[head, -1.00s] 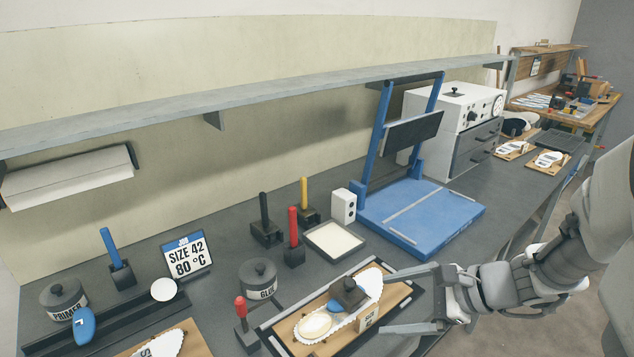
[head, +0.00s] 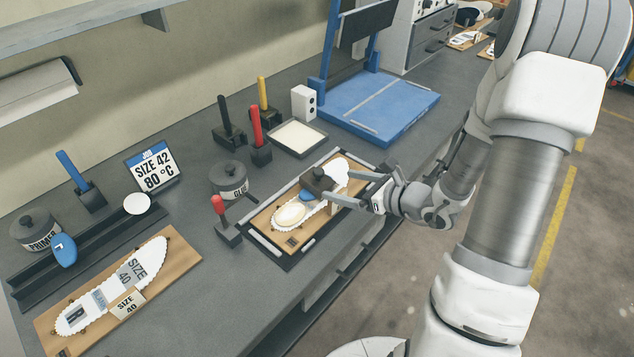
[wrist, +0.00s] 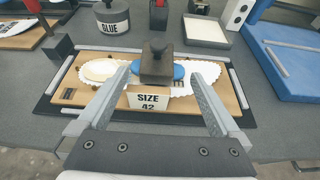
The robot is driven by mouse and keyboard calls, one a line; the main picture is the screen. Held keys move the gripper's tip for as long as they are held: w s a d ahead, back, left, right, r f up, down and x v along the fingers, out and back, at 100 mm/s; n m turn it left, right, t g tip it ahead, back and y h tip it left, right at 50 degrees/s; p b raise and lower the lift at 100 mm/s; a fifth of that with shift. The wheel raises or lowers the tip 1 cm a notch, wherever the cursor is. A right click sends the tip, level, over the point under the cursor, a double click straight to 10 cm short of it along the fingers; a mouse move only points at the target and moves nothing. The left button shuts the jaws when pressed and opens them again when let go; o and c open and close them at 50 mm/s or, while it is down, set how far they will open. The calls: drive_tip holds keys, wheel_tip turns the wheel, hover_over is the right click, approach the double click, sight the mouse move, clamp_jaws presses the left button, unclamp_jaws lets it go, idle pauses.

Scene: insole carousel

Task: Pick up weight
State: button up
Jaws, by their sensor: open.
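The weight (head: 318,181) is a dark block with a knob on top. It sits on a white scalloped insole (head: 337,178) with a blue pad, on a wooden board (head: 262,222) in a dark tray. In the wrist view the weight (wrist: 157,66) stands in the middle, with the blue pad showing on both sides. My gripper (head: 347,187) is open and reaches in from the right. In the wrist view its two fingers (wrist: 160,88) lie left and right of the weight, with gaps. A "SIZE 42" card (wrist: 148,101) stands in front of the weight.
A red-handled tool (head: 222,218) and glue pot (head: 230,180) stand left of the tray. Upright handled tools (head: 258,140) and a shallow pale tray (head: 297,138) stand behind. A "SIZE 40" board (head: 180,258) lies at left. A blue platform (head: 380,105) is behind right.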

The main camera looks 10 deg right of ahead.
sight(320, 179)
drive_tip(key=x, duration=0.8)
drive_tip(key=shift+w+a, duration=0.15)
drive_tip(key=shift+a, duration=0.2)
clamp_jaws()
drive_tip(key=shift+r, duration=0.15)
